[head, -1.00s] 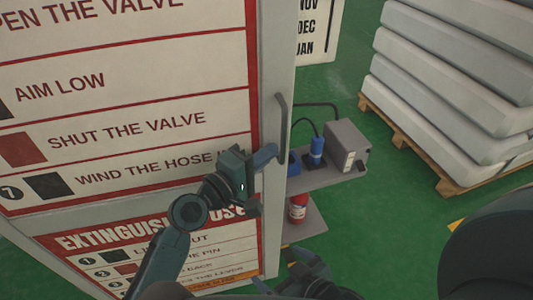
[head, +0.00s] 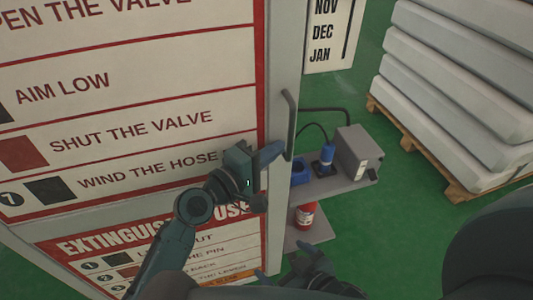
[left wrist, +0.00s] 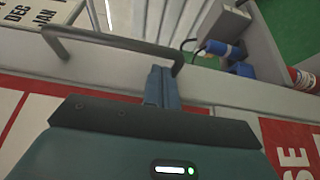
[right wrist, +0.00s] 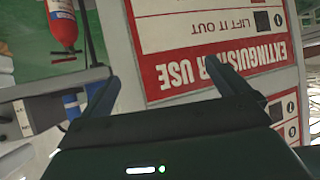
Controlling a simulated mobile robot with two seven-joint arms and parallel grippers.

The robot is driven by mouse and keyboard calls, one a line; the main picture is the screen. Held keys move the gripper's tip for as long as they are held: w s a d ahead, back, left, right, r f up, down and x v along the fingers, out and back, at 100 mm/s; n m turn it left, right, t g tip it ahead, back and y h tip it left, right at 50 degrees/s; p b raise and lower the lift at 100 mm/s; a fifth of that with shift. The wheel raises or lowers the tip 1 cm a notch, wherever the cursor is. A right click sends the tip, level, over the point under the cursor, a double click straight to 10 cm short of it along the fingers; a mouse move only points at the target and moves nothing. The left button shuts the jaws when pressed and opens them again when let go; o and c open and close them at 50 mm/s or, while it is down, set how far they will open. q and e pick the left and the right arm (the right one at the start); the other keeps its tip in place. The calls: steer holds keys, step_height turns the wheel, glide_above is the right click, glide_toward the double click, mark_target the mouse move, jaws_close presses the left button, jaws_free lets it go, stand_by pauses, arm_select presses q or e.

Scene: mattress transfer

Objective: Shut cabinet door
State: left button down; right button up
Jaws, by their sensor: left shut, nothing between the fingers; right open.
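The cabinet door (head: 130,85) fills the left of the head view, with red and white instruction panels. It stands ajar, with shelves showing past its right edge. Its grey bar handle (head: 290,125) is upright near that edge, and crosses the top of the left wrist view (left wrist: 110,45). My left gripper (head: 277,150) is shut and empty, its fingertips at the handle's lower part; I cannot tell whether they touch it. In the left wrist view its fingers (left wrist: 162,82) are together. My right gripper (head: 300,270) is low by the door's bottom edge. Its fingers (right wrist: 160,85) are spread and empty.
Past the door edge, a shelf (head: 335,187) holds a grey box (head: 358,153) and blue connectors (head: 326,155) with cables. A red extinguisher (head: 305,214) stands below. Stacked mattresses (head: 455,80) lie on a wooden pallet (head: 425,150) at right. Green floor lies between.

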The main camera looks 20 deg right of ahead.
arm_select(q)
steer(key=b+v, duration=0.1)
steer(key=v, duration=1.2)
steer(key=shift+b, duration=0.35)
steer(key=shift+a, duration=0.15)
steer(key=s+a+f+m+t+y+p, duration=0.1)
steer(key=s+a+f+m+y, duration=0.3)
steer(key=a+f, duration=0.5)
steer(key=s+a+f+m+t+y+p, duration=0.2)
steer(key=s+a+f+m+y, duration=0.2)
steer(key=a+f+y, duration=0.5)
step_height(320, 180, down, 3)
steer(key=shift+s+r, duration=0.25)
steer(key=shift+s, duration=0.2)
